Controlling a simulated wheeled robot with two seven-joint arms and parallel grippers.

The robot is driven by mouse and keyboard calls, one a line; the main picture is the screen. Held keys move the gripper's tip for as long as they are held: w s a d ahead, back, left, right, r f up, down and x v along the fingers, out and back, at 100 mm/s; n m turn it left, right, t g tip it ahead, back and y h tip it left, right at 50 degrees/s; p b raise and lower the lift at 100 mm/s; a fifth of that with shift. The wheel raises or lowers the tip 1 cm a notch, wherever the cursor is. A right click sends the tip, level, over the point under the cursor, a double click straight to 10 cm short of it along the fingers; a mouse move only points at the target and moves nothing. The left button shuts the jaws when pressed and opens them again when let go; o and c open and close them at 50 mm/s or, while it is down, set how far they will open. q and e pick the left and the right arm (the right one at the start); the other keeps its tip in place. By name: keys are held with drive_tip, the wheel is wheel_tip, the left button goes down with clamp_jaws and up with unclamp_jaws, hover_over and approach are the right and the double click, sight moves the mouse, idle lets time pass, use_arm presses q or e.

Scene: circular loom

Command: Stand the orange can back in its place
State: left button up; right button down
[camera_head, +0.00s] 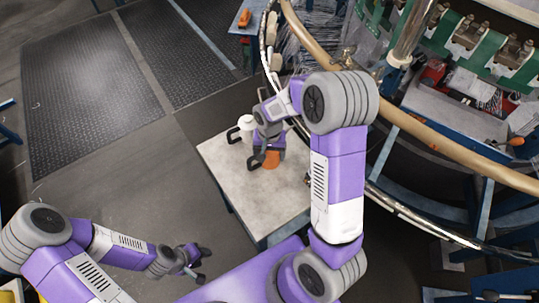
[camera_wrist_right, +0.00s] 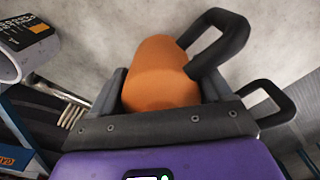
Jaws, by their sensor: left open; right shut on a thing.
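The orange can (camera_head: 271,160) is at my right gripper (camera_head: 264,150), over the pale table top (camera_head: 245,190). In the right wrist view the orange can (camera_wrist_right: 160,75) sits between the dark fingers of my right gripper (camera_wrist_right: 162,95), which is shut on it. A black loop like a handle (camera_wrist_right: 222,45) shows beside the can. The arm hides part of the can in the head view, and I cannot tell whether it touches the table. My left gripper (camera_head: 192,268) is open and empty at the lower left, away from the table.
A white cylinder with a dark label (camera_wrist_right: 15,50) shows in the wrist view. The loom's tan ring (camera_head: 440,125) borders the table's right. The table's near part is clear.

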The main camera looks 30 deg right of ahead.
drive_tip(key=shift+f, duration=0.25)
unclamp_jaws()
wheel_tip(320, 180, up, 12)
drive_tip(key=p, duration=0.4)
drive_tip(key=shift+r, duration=0.1)
idle(0.5)
